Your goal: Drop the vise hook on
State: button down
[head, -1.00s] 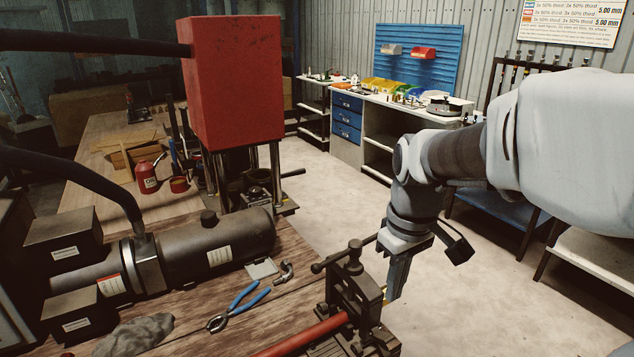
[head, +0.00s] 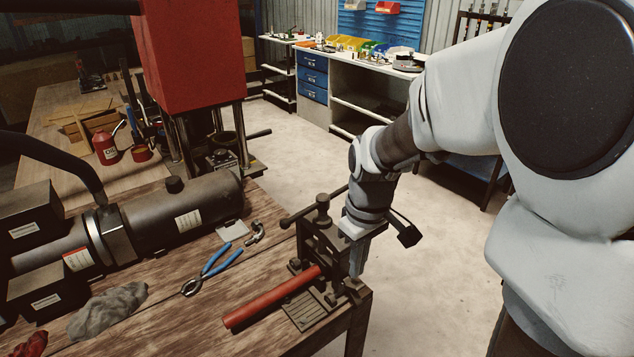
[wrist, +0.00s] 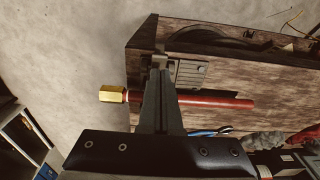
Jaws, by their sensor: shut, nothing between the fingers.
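The dark pipe vise (head: 318,242) stands at the bench's right corner in the head view, its frame upright and a T-handle on top. A red hose (head: 272,298) runs through it; it also shows in the wrist view (wrist: 215,102) with a brass fitting (wrist: 112,94) on its end. My gripper (head: 356,276) is shut and empty, pointing down close beside the vise's right side. In the wrist view my gripper (wrist: 160,64) crosses in front of the hose, its tips by the vise base.
Blue-handled pliers (head: 212,268), a small elbow fitting (head: 256,233) and a grey rag (head: 108,310) lie on the wooden bench. A dark cylinder (head: 170,215) and a red press (head: 190,60) stand behind. Open floor (head: 420,240) lies to the right of the bench.

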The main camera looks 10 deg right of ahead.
aim_at(356, 289)
jog(key=shift+f, duration=1.25)
jog(key=shift+f+b, duration=0.1)
jog(key=shift+b, duration=0.4)
